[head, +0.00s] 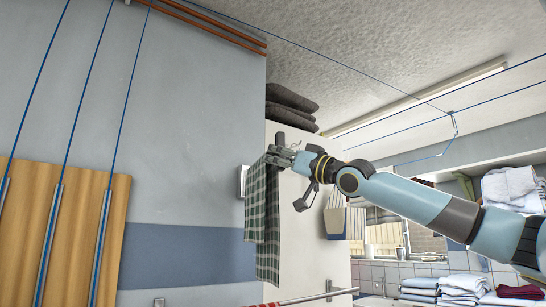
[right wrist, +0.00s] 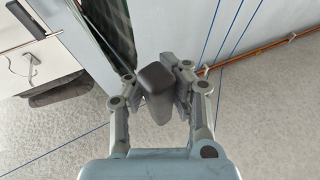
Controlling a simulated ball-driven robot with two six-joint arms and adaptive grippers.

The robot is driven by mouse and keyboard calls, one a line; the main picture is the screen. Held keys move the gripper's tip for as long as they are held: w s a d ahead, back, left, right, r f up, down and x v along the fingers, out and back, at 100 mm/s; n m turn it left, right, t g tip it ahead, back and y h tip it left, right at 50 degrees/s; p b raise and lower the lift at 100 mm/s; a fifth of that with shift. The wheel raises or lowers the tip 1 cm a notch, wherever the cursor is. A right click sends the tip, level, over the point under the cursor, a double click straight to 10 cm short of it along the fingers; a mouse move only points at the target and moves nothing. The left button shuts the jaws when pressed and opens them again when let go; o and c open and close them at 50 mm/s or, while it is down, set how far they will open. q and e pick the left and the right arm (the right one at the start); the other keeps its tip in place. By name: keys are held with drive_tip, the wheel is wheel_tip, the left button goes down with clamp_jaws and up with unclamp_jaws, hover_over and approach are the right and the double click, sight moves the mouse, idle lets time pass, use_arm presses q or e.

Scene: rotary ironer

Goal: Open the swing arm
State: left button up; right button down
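My right gripper (head: 283,153) reaches in from the right to the top of a green-and-white checked cloth (head: 262,215) that hangs down beside the pale wall. In the right wrist view, a dark grey rounded grip (right wrist: 155,88) sits between the fingers of my right gripper (right wrist: 157,92), with pads close against both sides. It looks shut on this grip. The grip's top also shows in the head view (head: 281,138), above the fingers. It appears to be the end of the swing arm, whose bar is hidden by the cloth and gripper. My left gripper is not in view.
Dark folded cloths (head: 290,104) lie on top of a white cabinet (head: 300,245) behind the gripper. A metal rail (head: 330,293) runs low in front. Folded linen (head: 465,287) and shelves stand at the right. Blue cords hang at the left.

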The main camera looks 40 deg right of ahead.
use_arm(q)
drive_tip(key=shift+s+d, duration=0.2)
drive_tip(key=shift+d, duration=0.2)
use_arm(e)
drive_tip(key=shift+a+f, duration=0.2)
drive_tip(key=shift+f, duration=0.05)
drive_tip(key=c, duration=2)
unclamp_jaws()
drive_tip(key=o, duration=0.9)
drive_tip(key=shift+s+r, duration=0.4)
drive_tip(key=shift+s, duration=0.15)
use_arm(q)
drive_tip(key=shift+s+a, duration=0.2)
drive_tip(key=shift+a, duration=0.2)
use_arm(e)
drive_tip(key=shift+r, duration=0.15)
